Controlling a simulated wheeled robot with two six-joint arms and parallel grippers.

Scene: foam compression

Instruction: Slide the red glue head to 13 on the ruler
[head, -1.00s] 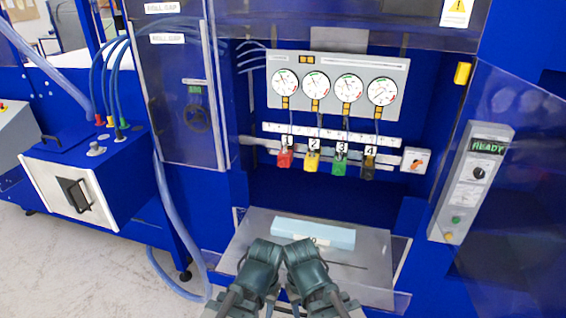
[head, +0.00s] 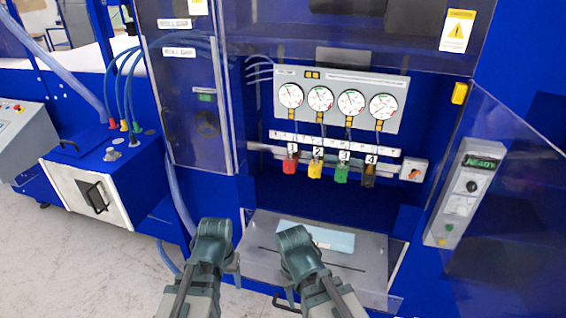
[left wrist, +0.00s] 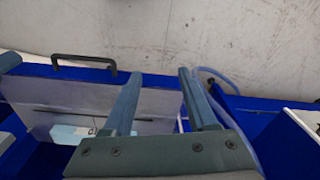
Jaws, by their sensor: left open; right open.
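The red glue head (head: 290,163), marked 1, hangs at the left end of the row of heads on the rail, under the white ruler strip (head: 335,145). The ruler's numbers are too small to read. My left gripper (head: 222,262) is low in front of the machine, at the left edge of the grey tray, well below and left of the red head. In the left wrist view its two fingers (left wrist: 160,95) stand apart with nothing between them. My right gripper (head: 295,262) is open in front of the tray, and its fingertips are partly hidden by its own body.
Yellow (head: 315,168), green (head: 342,172) and dark (head: 368,175) heads hang right of the red one. A pale blue foam block (head: 335,241) lies on the grey tray (head: 375,262). Gauges (head: 351,101) sit above the ruler. A clear panel (head: 500,220) stands at right.

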